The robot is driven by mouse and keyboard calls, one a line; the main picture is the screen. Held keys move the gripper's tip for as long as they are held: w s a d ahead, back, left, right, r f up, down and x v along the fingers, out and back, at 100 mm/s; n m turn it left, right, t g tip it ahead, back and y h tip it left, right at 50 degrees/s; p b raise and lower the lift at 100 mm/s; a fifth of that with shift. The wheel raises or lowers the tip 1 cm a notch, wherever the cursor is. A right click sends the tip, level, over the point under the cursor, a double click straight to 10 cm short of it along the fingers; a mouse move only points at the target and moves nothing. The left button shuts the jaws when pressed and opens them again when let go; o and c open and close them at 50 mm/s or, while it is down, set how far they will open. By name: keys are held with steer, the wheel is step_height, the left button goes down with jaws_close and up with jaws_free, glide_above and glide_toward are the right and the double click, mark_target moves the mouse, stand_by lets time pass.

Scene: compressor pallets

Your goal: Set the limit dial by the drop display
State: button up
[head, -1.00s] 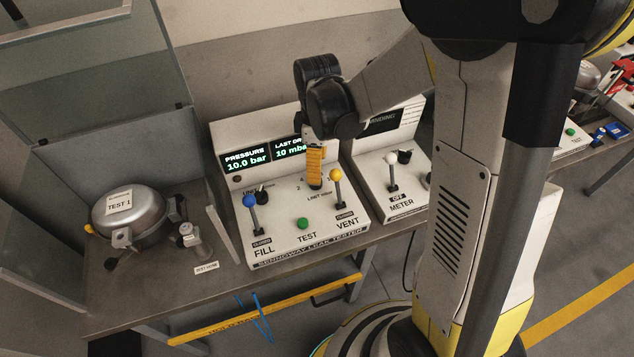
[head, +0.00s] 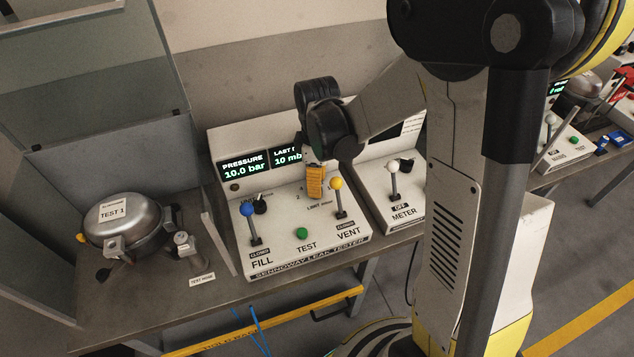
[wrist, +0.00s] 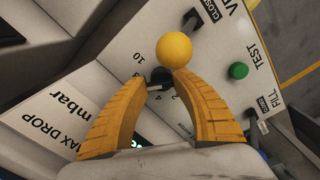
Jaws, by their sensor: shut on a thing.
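The leak tester (head: 275,262) has a pressure display (head: 243,167) reading 10.0 bar. The last-drop display (head: 287,158) is partly covered by my arm; "10 mb" shows. My gripper (head: 315,196) reaches down to the limit dial, with yellow fingers above the "LIMIT mbar" label. In the wrist view the black limit dial (wrist: 160,76) lies between the fingertips of my gripper (wrist: 160,84), which is shut on it. The numbers 10 and 4 show beside it. The dial's exact pointer setting is hard to tell.
The yellow vent lever (head: 337,184) stands close right of my fingers; its ball (wrist: 174,49) is very near the fingertips. The blue fill lever (head: 247,211) and green test button (head: 302,234) are nearby. A compressor (head: 130,228) labelled TEST 1 sits left, a meter (head: 405,227) right.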

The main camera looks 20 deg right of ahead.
steer(key=shift+m, duration=0.3)
steer(key=m, duration=0.4)
steer(key=shift+s, duration=0.15)
steer(key=shift+a+m, duration=0.1)
steer(key=shift+m, duration=2.6)
steer(key=o, duration=1.2)
step_height(320, 180, up, 12)
